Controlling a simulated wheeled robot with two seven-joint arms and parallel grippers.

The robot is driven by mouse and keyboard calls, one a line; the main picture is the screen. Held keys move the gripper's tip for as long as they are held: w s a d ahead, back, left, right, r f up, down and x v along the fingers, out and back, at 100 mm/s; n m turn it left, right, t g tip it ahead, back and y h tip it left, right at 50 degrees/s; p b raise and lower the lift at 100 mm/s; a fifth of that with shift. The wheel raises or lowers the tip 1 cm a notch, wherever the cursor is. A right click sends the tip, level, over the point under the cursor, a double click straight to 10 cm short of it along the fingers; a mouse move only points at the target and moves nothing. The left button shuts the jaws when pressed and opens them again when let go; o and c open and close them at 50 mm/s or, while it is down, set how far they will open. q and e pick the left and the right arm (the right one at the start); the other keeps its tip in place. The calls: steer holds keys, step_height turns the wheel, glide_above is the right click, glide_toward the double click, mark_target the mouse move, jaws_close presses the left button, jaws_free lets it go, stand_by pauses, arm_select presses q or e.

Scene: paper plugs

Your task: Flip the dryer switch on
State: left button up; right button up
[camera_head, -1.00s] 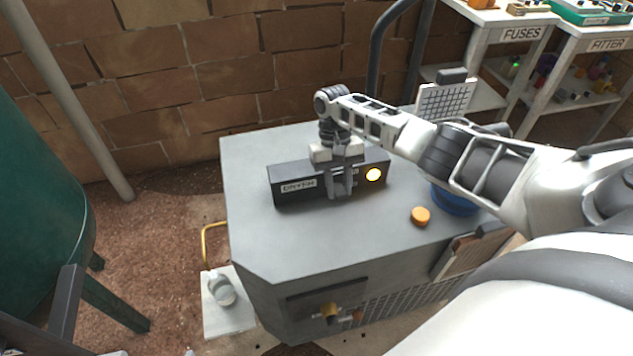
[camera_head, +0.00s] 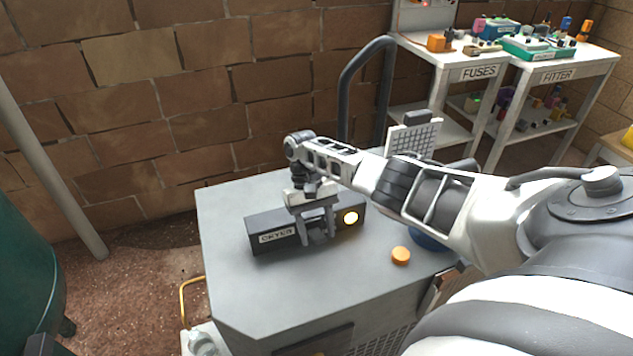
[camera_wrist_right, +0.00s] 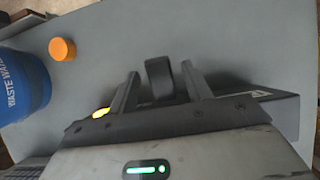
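The dryer switch box (camera_head: 272,236) is a long dark box labelled DRYER on the grey cabinet top. A round lamp (camera_head: 350,217) glows yellow at its right end; its glow also shows in the right wrist view (camera_wrist_right: 101,113). My right gripper (camera_head: 317,232) reaches down over the middle of the box, its two fingers apart. In the right wrist view, a dark switch lever (camera_wrist_right: 160,76) stands between the spread fingers, with a gap on each side. The gripper hides part of the box and the lever's base. My left gripper is out of view.
An orange cap (camera_head: 400,256) lies on the grey cabinet top (camera_head: 320,290). A blue waste-water container (camera_wrist_right: 22,85) stands beside it, mostly behind my right arm in the head view. Shelves labelled FUSES (camera_head: 479,72) and FITTER stand at the back right. The cabinet's front-left top is clear.

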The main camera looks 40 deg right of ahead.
arm_select(q)
steer(key=b, duration=0.2)
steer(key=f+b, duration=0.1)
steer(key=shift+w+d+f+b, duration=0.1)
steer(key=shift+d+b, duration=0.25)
arm_select(e)
steer(key=v, duration=1.6)
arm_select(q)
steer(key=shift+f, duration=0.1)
arm_select(e)
steer(key=shift+s, duration=0.1)
